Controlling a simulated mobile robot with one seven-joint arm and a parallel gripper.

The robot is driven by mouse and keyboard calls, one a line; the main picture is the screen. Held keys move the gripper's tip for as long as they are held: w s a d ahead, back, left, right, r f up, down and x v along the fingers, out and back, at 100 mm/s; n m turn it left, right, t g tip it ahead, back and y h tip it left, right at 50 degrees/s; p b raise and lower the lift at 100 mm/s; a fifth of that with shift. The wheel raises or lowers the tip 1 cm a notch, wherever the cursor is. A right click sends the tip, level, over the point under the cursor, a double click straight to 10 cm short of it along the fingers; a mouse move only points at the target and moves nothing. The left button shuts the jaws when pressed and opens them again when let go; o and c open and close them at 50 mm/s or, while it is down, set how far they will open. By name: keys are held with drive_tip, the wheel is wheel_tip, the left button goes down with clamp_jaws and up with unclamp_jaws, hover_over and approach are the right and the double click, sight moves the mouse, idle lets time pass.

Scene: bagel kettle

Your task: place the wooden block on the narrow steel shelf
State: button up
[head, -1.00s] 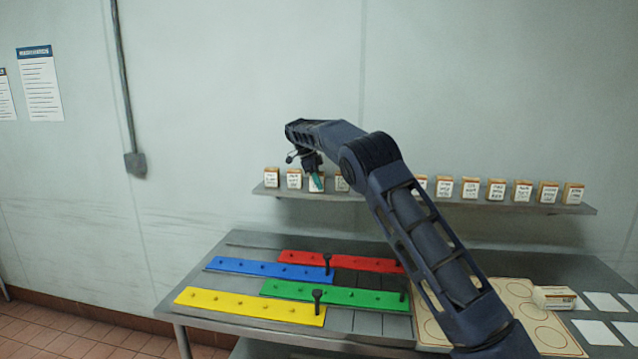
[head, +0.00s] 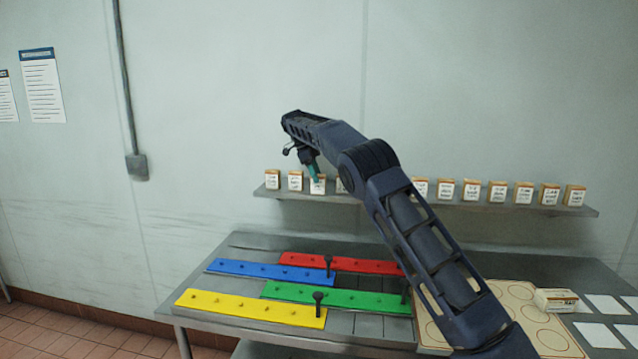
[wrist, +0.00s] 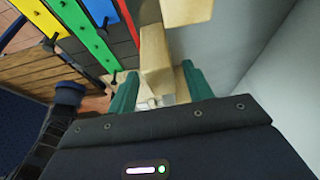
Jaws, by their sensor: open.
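The narrow steel shelf (head: 430,202) runs along the wall and carries a row of small wooden blocks with white labels. My gripper (head: 315,177) is above the left part of the shelf, at the third wooden block (head: 318,188) from the left, which stands upright on the shelf. In the wrist view my gripper (wrist: 158,76) is open, its green fingers apart. A wooden block (wrist: 154,52) shows between them, with other pale blocks close by. I cannot tell whether the fingers touch it. My arm hides part of the row.
Neighbouring blocks (head: 295,181) stand close to my gripper. Below, the steel table (head: 245,246) holds red, blue, green and yellow strips with pegs. A labelled block (head: 556,300) lies at the right beside white cards (head: 602,305). The wall is close behind the shelf.

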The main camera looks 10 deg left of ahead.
drive_tip(key=shift+v, duration=1.7)
drive_tip(key=shift+w+d+r, duration=0.1)
drive_tip(key=shift+d+r, duration=0.05)
drive_tip(key=shift+d, duration=0.15)
drive_tip(key=s+d+r+n+y, duration=0.1)
drive_tip(key=s+d+r+n, duration=0.15)
drive_tip(key=d, duration=0.75)
drive_tip(key=s+d+r+n+y, duration=0.1)
drive_tip(key=d+r, duration=0.3)
drive_tip(key=d, duration=0.5)
drive_tip(key=s+d+r+n+y, duration=0.15)
drive_tip(key=d+r, duration=0.25)
drive_tip(key=d, duration=0.6)
drive_tip(key=s+d+n+t+y, duration=0.1)
drive_tip(key=s+d+n, duration=0.4)
drive_tip(key=s+d, duration=0.85)
drive_tip(key=s+d+f+n+t, duration=0.1)
drive_tip(key=s+d+f+n, duration=0.1)
drive_tip(key=s+f, duration=0.3)
drive_tip(key=s+d+f+n+t, duration=0.1)
drive_tip(key=s+d+f+n, duration=0.2)
drive_tip(key=s, duration=1.1)
drive_tip(key=s+d+f+n+t, duration=0.1)
drive_tip(key=s+d+f+n, duration=0.1)
drive_tip(key=s+f, duration=0.6)
drive_tip(key=shift+s+d+f+n, duration=0.35)
drive_tip(key=shift+s+d, duration=0.2)
drive_tip(key=shift+s, duration=0.55)
